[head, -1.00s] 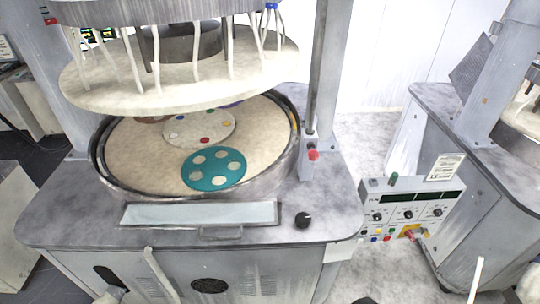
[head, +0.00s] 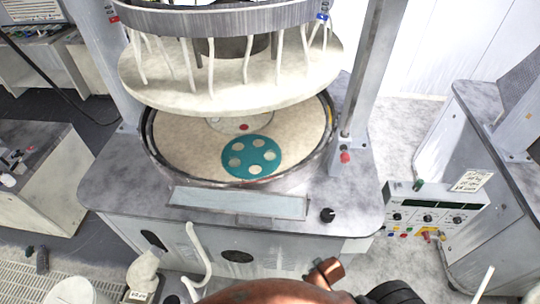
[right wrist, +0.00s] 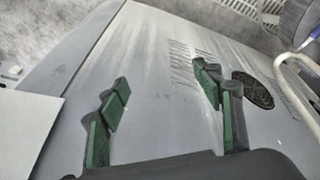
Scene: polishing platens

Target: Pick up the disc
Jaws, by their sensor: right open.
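The teal disc (head: 249,157) with several round holes lies flat on the beige platen (head: 185,149) of the polishing machine, toward the platen's front. Its holes show the beige surface. In the right wrist view my right gripper (right wrist: 165,95) is open and empty, its green-padded fingers wide apart in front of the machine's grey cabinet. In the head view, parts of my arm show at the bottom edge, well short of the disc, and the fingertips are not clear there. My left gripper is not in view.
A large pale upper plate (head: 235,85) hangs above the back of the platen, with a post (head: 365,75) on the right. A raised rim (head: 150,150) rings the platen. A control panel (head: 435,213) stands at the right.

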